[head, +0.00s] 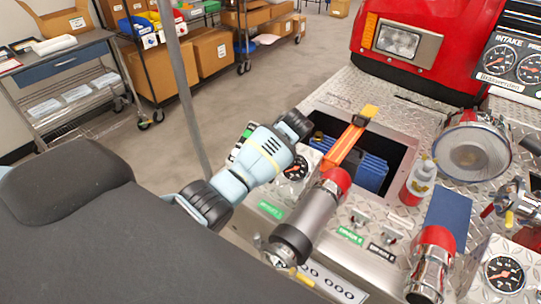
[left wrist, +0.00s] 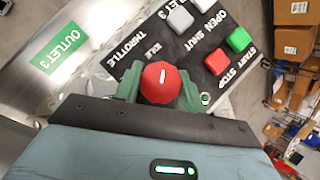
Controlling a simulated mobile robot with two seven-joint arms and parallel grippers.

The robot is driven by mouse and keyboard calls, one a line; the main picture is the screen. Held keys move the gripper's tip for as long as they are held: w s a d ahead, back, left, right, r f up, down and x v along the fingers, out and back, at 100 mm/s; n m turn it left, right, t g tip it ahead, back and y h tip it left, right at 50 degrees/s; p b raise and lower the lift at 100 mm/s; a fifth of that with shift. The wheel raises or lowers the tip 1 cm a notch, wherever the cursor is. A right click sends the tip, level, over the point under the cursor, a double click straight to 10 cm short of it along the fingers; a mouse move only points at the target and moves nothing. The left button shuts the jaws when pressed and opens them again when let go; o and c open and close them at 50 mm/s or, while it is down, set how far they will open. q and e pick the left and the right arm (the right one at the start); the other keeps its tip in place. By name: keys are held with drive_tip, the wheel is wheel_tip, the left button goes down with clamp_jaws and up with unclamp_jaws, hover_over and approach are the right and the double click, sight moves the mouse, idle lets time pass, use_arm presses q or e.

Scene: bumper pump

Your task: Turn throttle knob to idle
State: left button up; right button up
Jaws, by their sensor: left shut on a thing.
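The throttle knob (left wrist: 160,84) is red and faceted, with a short white mark that points nearly straight up in the left wrist view. It sits on a black control panel (left wrist: 187,50) beside the words THROTTLE and IDLE. My left gripper (left wrist: 160,90) is shut on the knob, with a green finger on each side. In the head view my left arm covers the knob and the fingertips; only a small part of the panel (head: 236,152) shows beside it. My right gripper is not in view.
The panel also has a red button (left wrist: 218,61), a green button (left wrist: 239,39) and pale buttons (left wrist: 181,18). A green OUTLET 3 label (left wrist: 59,48) is nearby. Right of my arm stand a grey nozzle (head: 308,222), an open compartment (head: 400,155) and a spray bottle (head: 418,182).

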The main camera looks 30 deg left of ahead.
use_arm(q)
drive_tip(key=shift+r+n+g+h, duration=0.1)
drive_tip(key=shift+n+g+h, duration=0.3)
drive_tip(key=shift+n, duration=0.4)
drive_tip(key=o, duration=0.7)
drive_tip(key=v, duration=0.7)
drive_tip(key=shift+r, duration=0.35)
drive_tip(key=shift+d+f, duration=0.1)
